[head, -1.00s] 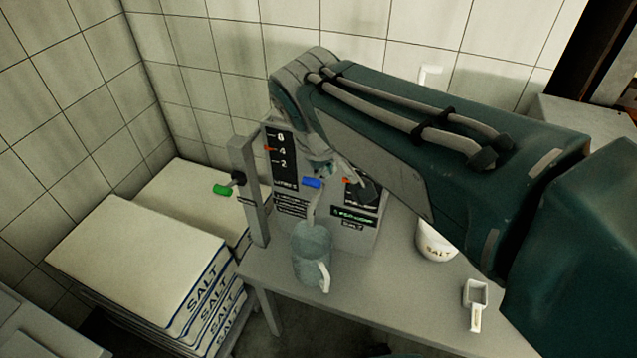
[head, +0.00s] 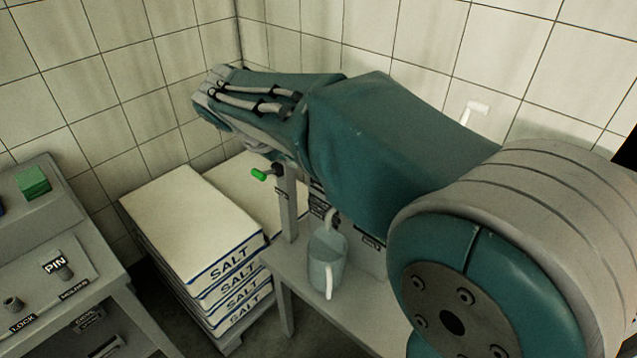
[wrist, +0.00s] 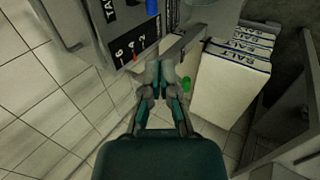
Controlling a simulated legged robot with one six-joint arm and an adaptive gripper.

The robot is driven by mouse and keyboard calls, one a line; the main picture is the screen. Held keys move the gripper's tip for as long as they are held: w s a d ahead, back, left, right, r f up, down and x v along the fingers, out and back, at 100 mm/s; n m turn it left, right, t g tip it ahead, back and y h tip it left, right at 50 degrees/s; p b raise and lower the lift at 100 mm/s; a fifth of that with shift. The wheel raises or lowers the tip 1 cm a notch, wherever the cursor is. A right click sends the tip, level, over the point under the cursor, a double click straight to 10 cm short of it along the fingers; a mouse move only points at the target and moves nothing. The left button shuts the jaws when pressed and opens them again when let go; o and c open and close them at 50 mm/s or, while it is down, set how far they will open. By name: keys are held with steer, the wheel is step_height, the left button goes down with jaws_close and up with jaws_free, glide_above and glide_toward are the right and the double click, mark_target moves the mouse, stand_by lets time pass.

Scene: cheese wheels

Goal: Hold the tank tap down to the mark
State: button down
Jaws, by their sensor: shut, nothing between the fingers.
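The tank panel (wrist: 108,28) carries a dark scale with 6, 4 and 2, and an orange mark (wrist: 134,58) by the 4. A blue handle (wrist: 152,6) shows at the top edge of the wrist view; I cannot tell if it is the tank tap. My gripper (wrist: 168,78) is shut and empty, in front of the panel's edge near the grey post. A green handle (wrist: 187,84) is just right of the fingertips, also seen in the head view (head: 262,175). My arm hides most of the tank in the head view.
The grey post (head: 289,208) stands at the table's left end. Stacked salt bags (head: 195,225) lie left of the table (head: 370,320). A console (head: 60,285) with a green block (head: 33,181) is at far left. Tiled walls close the corner behind.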

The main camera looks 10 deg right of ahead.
steer(key=x, duration=0.5)
steer(key=d+x, duration=0.1)
steer(key=x, duration=0.4)
steer(key=d+r+x, duration=0.1)
steer(key=x, duration=0.4)
steer(key=shift+s, duration=0.2)
steer(key=shift+a, duration=0.1)
steer(key=shift+s+a+f, duration=0.1)
steer(key=shift+a+f, duration=0.15)
steer(key=shift+a, duration=0.05)
